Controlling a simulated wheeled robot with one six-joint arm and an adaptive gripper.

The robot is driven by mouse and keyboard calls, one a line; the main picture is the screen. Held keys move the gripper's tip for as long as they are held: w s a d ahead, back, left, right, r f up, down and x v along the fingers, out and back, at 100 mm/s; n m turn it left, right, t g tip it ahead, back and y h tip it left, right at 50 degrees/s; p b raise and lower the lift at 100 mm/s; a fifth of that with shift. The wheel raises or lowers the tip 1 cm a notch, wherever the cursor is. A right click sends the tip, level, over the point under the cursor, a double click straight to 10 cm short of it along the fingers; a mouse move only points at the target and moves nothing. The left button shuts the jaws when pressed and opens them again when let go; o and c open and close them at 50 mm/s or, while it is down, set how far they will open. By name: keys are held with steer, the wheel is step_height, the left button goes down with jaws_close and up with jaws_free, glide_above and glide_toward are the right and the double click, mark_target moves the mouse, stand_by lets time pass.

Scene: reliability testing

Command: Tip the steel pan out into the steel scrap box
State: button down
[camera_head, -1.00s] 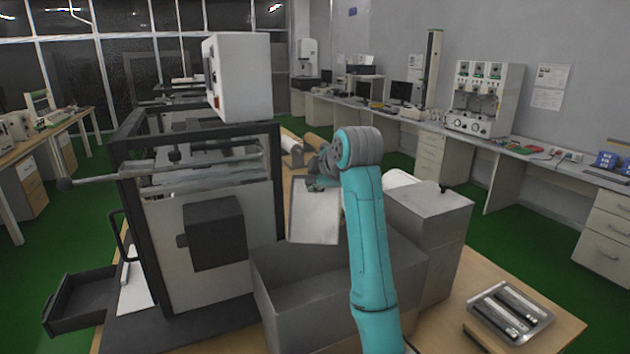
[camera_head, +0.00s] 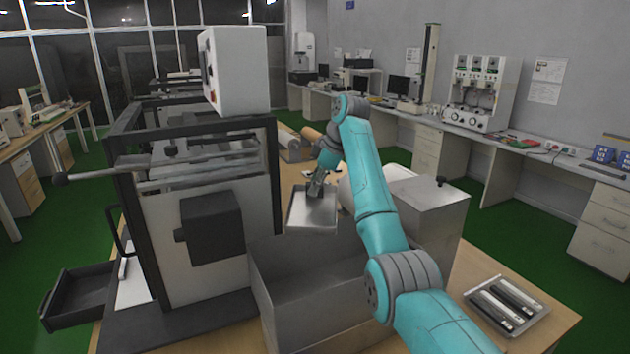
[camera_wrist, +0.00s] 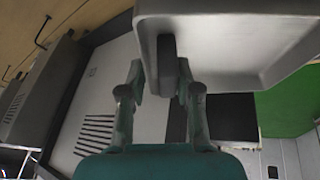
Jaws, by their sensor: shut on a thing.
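The steel pan (camera_head: 313,212) is a shallow, pale metal tray just beyond the far edge of the open grey steel scrap box (camera_head: 335,325). It lies fairly flat, tilted a little towards the camera, and its visible inside looks bare. In the wrist view the pan (camera_wrist: 235,45) fills the top right. My gripper (camera_head: 317,188) is shut on the pan's dark handle at its far side; the handle shows between the fingers (camera_wrist: 160,80) in the wrist view. Part of the scrap box's inside is hidden by its near wall and my arm.
A framed test machine (camera_head: 200,140) stands close on the left, with an open dark drawer (camera_head: 80,297). A grey cabinet with a knob (camera_head: 430,215) is right of the scrap box. A tray of dark cylinders (camera_head: 507,325) lies front right. Rollers (camera_head: 293,148) lie behind.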

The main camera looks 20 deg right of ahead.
steer(key=shift+w+d+f+g+y, duration=0.25)
steer(key=shift+w+f+g+y, duration=0.2)
steer(key=shift+f+g, duration=0.4)
steer(key=shift+m, duration=0.3)
